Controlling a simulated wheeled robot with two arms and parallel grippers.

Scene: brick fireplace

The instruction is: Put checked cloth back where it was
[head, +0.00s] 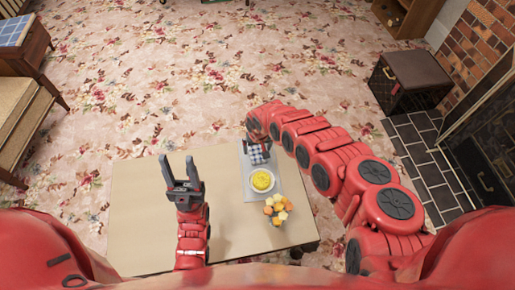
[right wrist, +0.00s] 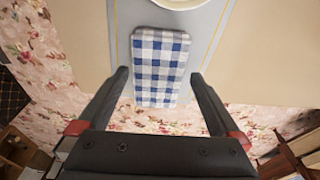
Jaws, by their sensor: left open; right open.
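The blue-and-white checked cloth (head: 258,157) lies folded at the far end of a pale grey mat (head: 250,191) on the table. In the right wrist view the cloth (right wrist: 160,65) appears as a padded rectangle on the mat (right wrist: 120,45). My right gripper (right wrist: 160,76) is open over the cloth, with one finger to each side of it; I cannot tell whether they touch it. In the head view my right arm partly hides that gripper. My left gripper (head: 181,168) is open and empty, pointing up above the left part of the table.
A white bowl (head: 251,186) with yellow contents and a pile of orange and yellow pieces (head: 278,208) stand nearer on the right. The beige table's (head: 140,220) left side is clear. A blue checked item (head: 14,31) lies on wooden furniture at far left.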

